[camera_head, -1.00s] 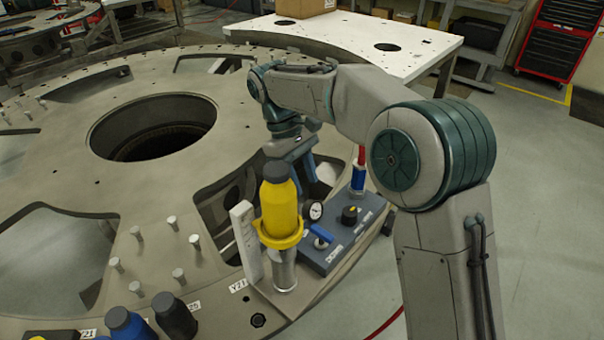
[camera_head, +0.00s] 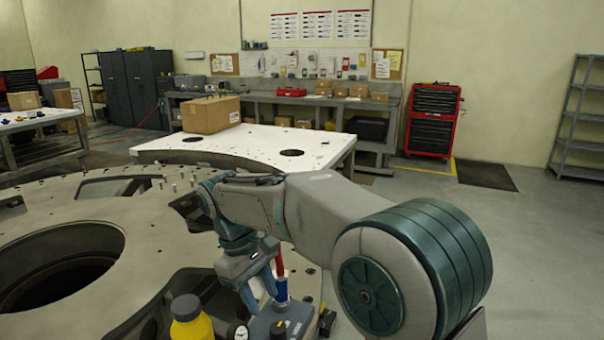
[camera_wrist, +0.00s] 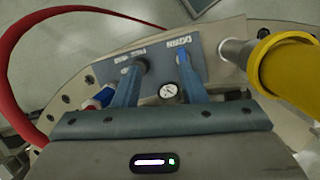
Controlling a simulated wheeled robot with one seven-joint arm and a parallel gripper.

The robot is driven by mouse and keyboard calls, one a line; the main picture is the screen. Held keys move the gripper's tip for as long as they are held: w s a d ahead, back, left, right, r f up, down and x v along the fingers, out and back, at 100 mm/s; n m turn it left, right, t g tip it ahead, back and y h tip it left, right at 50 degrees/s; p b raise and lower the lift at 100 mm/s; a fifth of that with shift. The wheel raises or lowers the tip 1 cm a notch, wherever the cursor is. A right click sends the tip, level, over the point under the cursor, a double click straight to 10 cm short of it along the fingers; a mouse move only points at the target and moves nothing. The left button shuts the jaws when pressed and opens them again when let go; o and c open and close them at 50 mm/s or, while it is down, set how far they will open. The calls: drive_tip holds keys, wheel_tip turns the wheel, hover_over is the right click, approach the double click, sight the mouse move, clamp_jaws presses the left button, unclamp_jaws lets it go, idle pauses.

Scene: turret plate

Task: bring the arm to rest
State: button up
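My gripper (camera_head: 257,288) hangs at the end of my bent arm, over the near edge of the turret plate (camera_head: 150,240). In the wrist view its two blue fingers (camera_wrist: 160,62) are apart with nothing held between them. Beyond the fingertips is a blue-grey control box (camera_wrist: 160,60) with a dark knob, a blue lever and printed labels. A small white gauge (camera_wrist: 168,91) shows between the fingers. A yellow bottle (camera_head: 192,326) with a dark cap stands left of the gripper; its lower part is cut off. Its yellow body (camera_wrist: 290,70) is at the right of the wrist view.
A red hose (camera_wrist: 35,25) curves along the left of the wrist view. A white table (camera_head: 240,140) bearing a cardboard box (camera_head: 211,114) stands behind the plate. A red tool cabinet (camera_head: 432,120) and grey shelves (camera_head: 583,120) are farther back. Open floor lies at the right.

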drive_tip(key=s+d+r+m+t+y, duration=0.1)
drive_tip(key=s+d+m, duration=0.2)
drive_tip(key=d, duration=0.4)
drive_tip(key=s+d+m+t+y, duration=0.1)
drive_tip(key=s+d+m, duration=0.15)
drive_tip(key=d, duration=0.55)
drive_tip(key=s+d+f+m+t, duration=0.1)
drive_tip(key=s+d+f+m, duration=0.1)
drive_tip(key=s+d, duration=0.2)
drive_tip(key=s+d+f+m+t+y, duration=0.1)
drive_tip(key=s+d+f+m, duration=0.1)
drive_tip(key=s+d, duration=0.3)
drive_tip(key=shift+s+f+m, duration=0.25)
drive_tip(key=shift+s+m, duration=0.4)
drive_tip(key=shift+m, duration=0.1)
drive_tip(key=shift+a, duration=0.2)
